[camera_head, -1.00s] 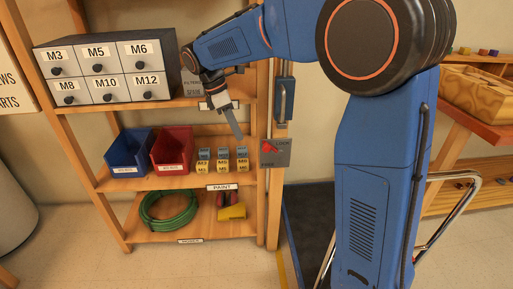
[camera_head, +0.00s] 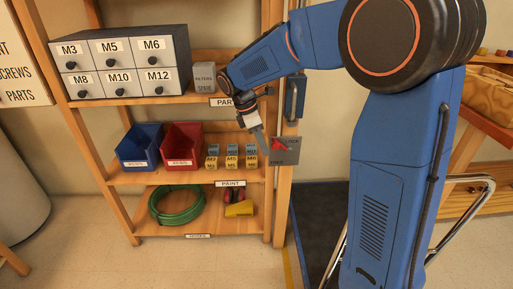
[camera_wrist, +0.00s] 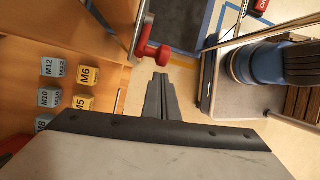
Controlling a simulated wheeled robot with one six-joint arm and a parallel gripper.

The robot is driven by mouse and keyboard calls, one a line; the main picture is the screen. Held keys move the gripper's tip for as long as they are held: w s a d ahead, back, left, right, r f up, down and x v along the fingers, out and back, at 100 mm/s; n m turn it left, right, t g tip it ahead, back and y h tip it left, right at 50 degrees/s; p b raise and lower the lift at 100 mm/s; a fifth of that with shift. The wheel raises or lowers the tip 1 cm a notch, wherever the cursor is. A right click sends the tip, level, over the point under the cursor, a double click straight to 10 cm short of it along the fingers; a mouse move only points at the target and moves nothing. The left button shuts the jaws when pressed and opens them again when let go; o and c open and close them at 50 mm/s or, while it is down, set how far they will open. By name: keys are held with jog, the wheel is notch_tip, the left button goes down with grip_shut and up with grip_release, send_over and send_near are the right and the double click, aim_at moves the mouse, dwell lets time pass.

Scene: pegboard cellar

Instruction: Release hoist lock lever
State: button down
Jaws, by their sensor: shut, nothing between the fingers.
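The hoist lock lever is a small red handle (camera_head: 279,146) on a grey plate (camera_head: 287,157) marked LOCK, fixed to the shelf's right post. In the wrist view the red lever (camera_wrist: 152,49) and its round knob stand just beyond and slightly left of my fingertips. My gripper (camera_head: 265,151) is shut and empty, pointing down just left of the plate in the head view. It also shows in the wrist view (camera_wrist: 161,76), with its fingers together. A small gap seems to lie between fingertips and knob; I cannot tell whether they touch.
The wooden shelf holds labelled drawers (camera_head: 125,62), a blue bin (camera_head: 140,147), a red bin (camera_head: 182,147) and small labelled blocks (camera_head: 232,158) close to my gripper. A green hose coil (camera_head: 176,205) lies below. A dark platform (camera_head: 318,225) stands right of the post.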

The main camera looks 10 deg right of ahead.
jog(key=shift+d+r, duration=0.35)
jog(key=shift+d, duration=0.1)
jog(key=shift+s+d+r, duration=0.2)
jog(key=shift+d+r, duration=0.75)
jog(key=shift+r, duration=0.1)
jog(key=shift+a, duration=0.1)
jog(key=shift+w+a+f, duration=0.1)
jog(key=shift+a+f, duration=0.05)
jog(key=shift+a, duration=0.1)
send_near(273, 144)
jog(key=a+r, duration=0.1)
jog(key=shift+s+a+r, duration=0.15)
jog(key=shift+s+r, duration=0.05)
jog(key=shift+s, duration=0.1)
